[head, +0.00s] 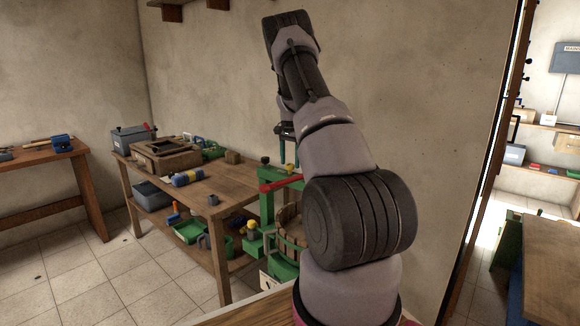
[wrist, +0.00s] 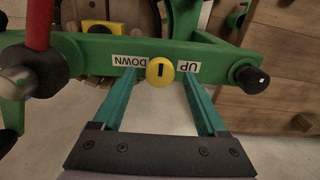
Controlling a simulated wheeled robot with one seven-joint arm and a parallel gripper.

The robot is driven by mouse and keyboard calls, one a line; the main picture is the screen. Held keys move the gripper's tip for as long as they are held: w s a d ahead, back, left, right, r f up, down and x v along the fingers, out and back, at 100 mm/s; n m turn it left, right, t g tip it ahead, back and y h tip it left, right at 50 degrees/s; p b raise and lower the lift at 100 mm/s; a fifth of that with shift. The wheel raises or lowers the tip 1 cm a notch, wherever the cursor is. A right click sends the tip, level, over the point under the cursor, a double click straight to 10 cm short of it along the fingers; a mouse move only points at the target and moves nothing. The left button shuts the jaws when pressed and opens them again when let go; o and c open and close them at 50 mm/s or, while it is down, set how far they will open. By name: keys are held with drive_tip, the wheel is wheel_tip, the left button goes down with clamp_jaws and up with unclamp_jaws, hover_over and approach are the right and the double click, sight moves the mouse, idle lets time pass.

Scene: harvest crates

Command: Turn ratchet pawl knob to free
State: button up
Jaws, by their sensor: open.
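The ratchet pawl knob (wrist: 160,71) is a small yellow disc with a black mark, on a green crossbar (wrist: 98,50) in the wrist view. My gripper (wrist: 159,80) is open, with one teal finger on each side of the knob and a gap on both sides. Whether the fingertips are level with the knob in depth is unclear. In the head view my gripper (head: 289,153) is partly hidden behind my arm, above the green press (head: 266,208).
A red lever (wrist: 39,22) with a metal hub (wrist: 20,82) stands left of the knob. A black end knob (wrist: 252,79) is at the bar's right. A slatted wooden basket (head: 291,232) is in the press. A wooden workbench (head: 215,187) holding crates and tools stands left.

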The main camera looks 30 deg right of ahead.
sight(290, 164)
wheel_tip(290, 164, up, 8)
drive_tip(key=shift+r, duration=0.2)
idle(0.4)
drive_tip(key=s+a+r+n+t+y, duration=0.1)
drive_tip(key=s+a+r+n+t, duration=0.1)
drive_tip(key=s+a+r, duration=0.7)
drive_tip(key=s+a+r+n+t, duration=0.2)
drive_tip(key=s+a+r, duration=0.55)
drive_tip(key=r, duration=0.35)
drive_tip(key=s+a+n+t, duration=0.1)
drive_tip(key=s+a, duration=0.3)
drive_tip(key=s, duration=0.3)
drive_tip(key=s+a+n+t, duration=0.1)
drive_tip(key=s+a+n, duration=0.1)
drive_tip(key=s+a, duration=0.2)
drive_tip(key=s+a+n+t+y, duration=0.1)
drive_tip(key=s+a, duration=0.3)
drive_tip(key=s, duration=0.6)
drive_tip(key=shift+s+r+n, duration=0.15)
drive_tip(key=shift+s+n, duration=0.25)
drive_tip(key=shift+n, duration=0.3)
drive_tip(key=shift+d, duration=0.15)
